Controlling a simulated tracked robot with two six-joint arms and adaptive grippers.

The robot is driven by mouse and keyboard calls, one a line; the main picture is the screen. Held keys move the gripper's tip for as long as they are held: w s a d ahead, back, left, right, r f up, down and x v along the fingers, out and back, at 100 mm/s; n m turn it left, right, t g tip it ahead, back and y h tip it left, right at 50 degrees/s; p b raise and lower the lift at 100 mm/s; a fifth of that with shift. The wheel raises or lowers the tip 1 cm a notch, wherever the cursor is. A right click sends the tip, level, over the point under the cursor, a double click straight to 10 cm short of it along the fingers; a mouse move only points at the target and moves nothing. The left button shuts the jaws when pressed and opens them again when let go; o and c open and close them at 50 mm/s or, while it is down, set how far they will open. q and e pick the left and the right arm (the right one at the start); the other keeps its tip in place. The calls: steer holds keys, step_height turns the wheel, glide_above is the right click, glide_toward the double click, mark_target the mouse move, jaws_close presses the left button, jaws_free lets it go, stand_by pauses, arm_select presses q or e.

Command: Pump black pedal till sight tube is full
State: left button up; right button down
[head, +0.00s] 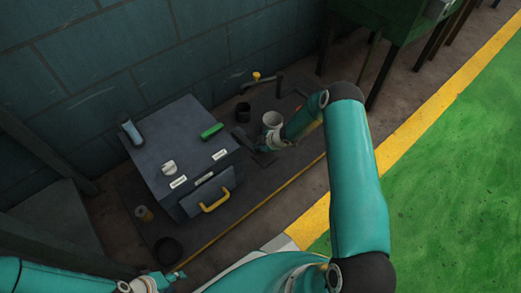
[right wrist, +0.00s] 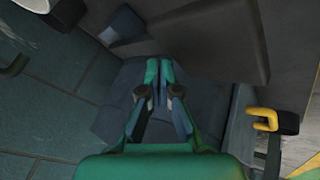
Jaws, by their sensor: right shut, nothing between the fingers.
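My right gripper (head: 262,147) is low over the dark base plate, between the grey box and the white bucket (head: 272,119). In the right wrist view its fingers (right wrist: 163,82) are shut together with nothing between them. They point at a dark flat surface; whether they touch it is unclear. A dark flat piece (head: 242,138) lies just left of this gripper and may be the black pedal; the gripper and arm partly cover this spot. I cannot make out the sight tube for certain. My left gripper (head: 168,281) is at the bottom left, too small to read.
A black cup (head: 243,112) and a yellow-topped pipe (head: 257,76) stand behind. Green floor at right is clear.

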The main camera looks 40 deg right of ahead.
steer(key=shift+s+f+b, duration=0.25)
steer(key=shift+f+b, duration=0.65)
steer(key=shift+s+f+b, duration=0.2)
steer(key=shift+f+b, duration=0.7)
steer(key=shift+s+f+b, duration=0.25)
steer(key=shift+f+b, duration=0.65)
stand_by(1.8)
steer(key=shift+r, duration=0.1)
steer(key=shift+w+r+p, duration=0.25)
steer(key=shift+r+p, duration=0.8)
steer(key=shift+p, duration=0.05)
steer(key=shift+w+r+p, duration=0.3)
steer(key=shift+r+p, duration=0.7)
steer(key=shift+p, duration=0.05)
steer(key=shift+w+r+p, duration=0.25)
steer(key=shift+r+p, duration=0.8)
steer(key=shift+p, duration=0.05)
steer(key=r+p, duration=0.2)
steer(key=w+r+p, duration=0.1)
steer(key=r+p, duration=0.2)
